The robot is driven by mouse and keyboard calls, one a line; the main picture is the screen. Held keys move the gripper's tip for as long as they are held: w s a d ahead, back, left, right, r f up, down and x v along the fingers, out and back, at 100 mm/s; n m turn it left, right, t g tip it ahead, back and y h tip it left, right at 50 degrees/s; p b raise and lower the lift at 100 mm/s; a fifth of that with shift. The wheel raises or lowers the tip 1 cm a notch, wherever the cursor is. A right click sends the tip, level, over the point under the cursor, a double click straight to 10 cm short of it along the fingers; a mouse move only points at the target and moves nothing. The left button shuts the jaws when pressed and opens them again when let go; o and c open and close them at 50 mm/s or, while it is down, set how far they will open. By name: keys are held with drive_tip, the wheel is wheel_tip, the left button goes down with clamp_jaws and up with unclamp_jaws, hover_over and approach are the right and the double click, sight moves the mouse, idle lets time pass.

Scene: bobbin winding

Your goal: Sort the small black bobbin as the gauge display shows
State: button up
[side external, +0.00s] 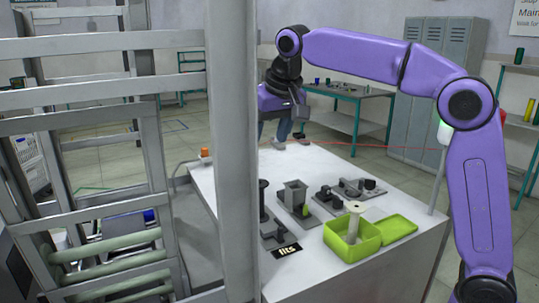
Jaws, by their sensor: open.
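My gripper (291,142) is open and hangs over the far left part of the white table, behind the fixtures. Nothing shows between its fingers. A dark spool-like piece (263,198) stands upright beside the grey post, which partly hides it; I cannot tell if it is the small black bobbin. Small black pieces (370,184) sit on low grey fixtures further right. A grey block fixture (296,194), perhaps the gauge, stands mid-table. A black display plate (286,250) at the front reads "fits" in white. An open lime-green box (333,239) holds a cream spool (354,218), upright.
The white table (391,281) has clear room at its back and front right. The green lid (387,231) lies open to the right. A grey post (233,150) and rack block the left of the view. An orange piece (205,153) is at the back-left corner.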

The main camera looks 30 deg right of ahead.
approach(261, 184)
drive_tip(key=shift+w+f, duration=0.15)
drive_tip(key=shift+f, duration=0.1)
drive_tip(key=shift+x, duration=3.95)
drive_tip(key=c, duration=0.7)
drive_tip(key=shift+r, duration=2.55)
drive_tip(key=shift+r, duration=0.1)
